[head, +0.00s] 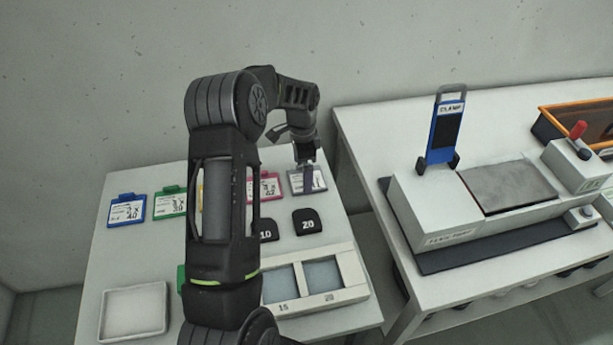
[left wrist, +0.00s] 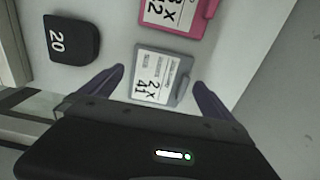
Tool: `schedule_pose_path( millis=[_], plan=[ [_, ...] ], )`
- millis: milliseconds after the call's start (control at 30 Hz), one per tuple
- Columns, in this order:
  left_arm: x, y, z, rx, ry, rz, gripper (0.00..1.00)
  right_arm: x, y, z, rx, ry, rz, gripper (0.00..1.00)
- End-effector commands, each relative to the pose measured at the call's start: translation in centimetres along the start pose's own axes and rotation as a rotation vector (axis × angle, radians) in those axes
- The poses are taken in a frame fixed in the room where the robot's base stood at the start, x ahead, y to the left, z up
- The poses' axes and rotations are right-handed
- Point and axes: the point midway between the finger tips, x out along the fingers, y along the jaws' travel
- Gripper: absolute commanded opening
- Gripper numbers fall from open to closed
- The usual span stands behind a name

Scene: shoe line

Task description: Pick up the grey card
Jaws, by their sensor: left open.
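The grey card (head: 312,181) lies at the right end of a row of coloured cards on the left table. In the left wrist view the grey card (left wrist: 158,76) shows a white label reading "2 x 41" and lies between my fingertips. My left gripper (head: 306,165) is over the card, and its two dark fingers are apart in the left wrist view (left wrist: 158,78). The fingers stand on either side of the card; I cannot tell how high above the table they are. My right gripper is not in view.
A pink card (head: 265,187) lies left of the grey card. Black pieces marked 20 (head: 308,222) and 10 (head: 268,230) lie in front. A white two-well tray (head: 345,265) sits at the table front, a white dish (head: 135,310) at left. A clamp machine (head: 440,205) stands on the right table.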

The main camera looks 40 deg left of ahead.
Motion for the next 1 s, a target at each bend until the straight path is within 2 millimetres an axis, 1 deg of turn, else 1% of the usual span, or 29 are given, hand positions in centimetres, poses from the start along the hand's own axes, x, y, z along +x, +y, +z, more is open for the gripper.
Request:
schedule_pose_path(
  millis=[33,100,200,767,867,1000],
  plan=[
    [0.6,0.1,0.1,0.0,-0.003,0.004,1.0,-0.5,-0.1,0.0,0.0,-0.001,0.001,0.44],
    [1.4,0.0,0.0,0.0,-0.002,0.002,1.0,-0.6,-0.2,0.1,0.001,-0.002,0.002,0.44],
    [2.0,0.0,0.0,0.0,0.0,0.0,1.0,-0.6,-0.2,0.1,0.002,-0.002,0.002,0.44],
    [2.1,0.0,0.0,0.001,0.0,-0.001,1.0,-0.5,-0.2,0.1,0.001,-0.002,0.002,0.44],
    [2.1,0.0,0.0,0.001,0.0,0.0,0.93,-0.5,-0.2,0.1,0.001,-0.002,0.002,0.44],
    [2.1,0.0,0.0,0.001,0.0,0.0,0.82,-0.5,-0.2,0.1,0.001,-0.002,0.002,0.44]
  ],
)
